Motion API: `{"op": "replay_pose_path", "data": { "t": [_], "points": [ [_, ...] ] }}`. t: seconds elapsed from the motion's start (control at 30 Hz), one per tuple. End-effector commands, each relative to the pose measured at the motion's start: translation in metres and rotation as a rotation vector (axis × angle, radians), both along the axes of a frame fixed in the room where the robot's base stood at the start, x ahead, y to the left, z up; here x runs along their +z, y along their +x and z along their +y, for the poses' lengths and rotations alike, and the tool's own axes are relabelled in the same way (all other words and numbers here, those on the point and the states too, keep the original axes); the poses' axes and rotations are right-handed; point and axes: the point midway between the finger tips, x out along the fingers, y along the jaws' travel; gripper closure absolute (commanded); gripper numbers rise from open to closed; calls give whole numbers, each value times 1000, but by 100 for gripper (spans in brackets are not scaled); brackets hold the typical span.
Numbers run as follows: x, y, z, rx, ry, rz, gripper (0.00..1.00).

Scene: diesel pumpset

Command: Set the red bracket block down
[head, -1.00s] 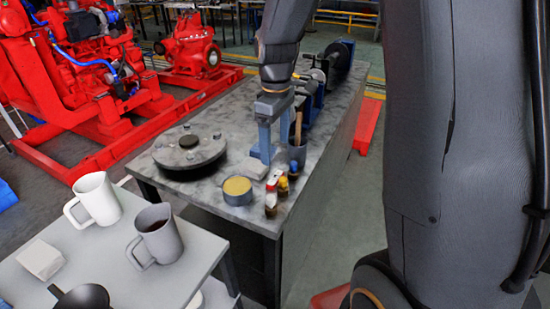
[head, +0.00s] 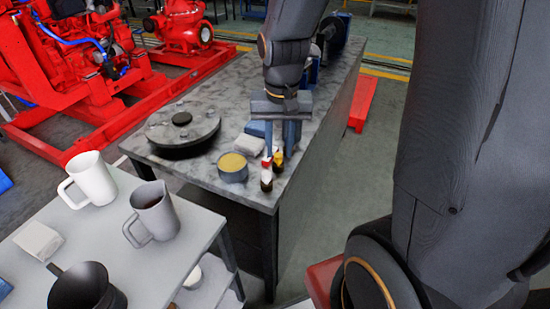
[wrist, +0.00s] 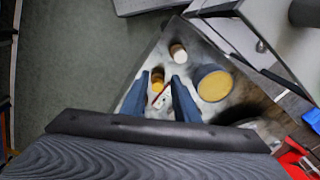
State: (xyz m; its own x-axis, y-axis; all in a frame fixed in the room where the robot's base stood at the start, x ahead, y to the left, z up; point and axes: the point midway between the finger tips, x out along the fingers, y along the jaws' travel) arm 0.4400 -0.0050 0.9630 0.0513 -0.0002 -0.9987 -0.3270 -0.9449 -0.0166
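I cannot pick out a red bracket block for sure in either view. My gripper (head: 281,151) is over the near end of the grey workbench (head: 232,188), fingers pointing down. It also shows in the wrist view (wrist: 161,76), where its two blue fingers stand apart with no block clearly held. A small red and white patch (wrist: 161,98) shows between the fingers; I cannot tell what it belongs to. Small bottles stand by the fingertips, one yellow-topped (wrist: 157,77) and one white-topped (wrist: 178,52). The fingers partly hide this spot in the head view.
A round tin (head: 232,168), a pale block (head: 249,144) and a dark round flange (head: 184,133) are left of my gripper on the bench. A side table at lower left holds a white mug (head: 92,180) and a grey mug (head: 153,213). Bench-top right of the tin is crowded.

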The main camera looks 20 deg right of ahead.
Motion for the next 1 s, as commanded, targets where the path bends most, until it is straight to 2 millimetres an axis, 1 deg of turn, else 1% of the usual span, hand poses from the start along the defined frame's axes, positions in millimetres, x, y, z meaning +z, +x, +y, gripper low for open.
{"op": "replay_pose_path", "data": {
  "t": [0.03,0.1,0.2,0.3,0.4,0.6,0.77,1.0],
  "points": [
    [-2,21,-2,-84,4,11,72],
    [-4,44,-4,-201,7,25,72],
    [-7,69,-8,-337,11,39,72],
    [-8,83,-10,-420,12,48,72],
    [-13,88,-10,-453,11,53,72],
    [-32,88,-10,-455,11,54,72],
    [-44,88,-9,-453,11,54,72],
    [-73,89,-7,-452,11,54,72]
  ]
}}
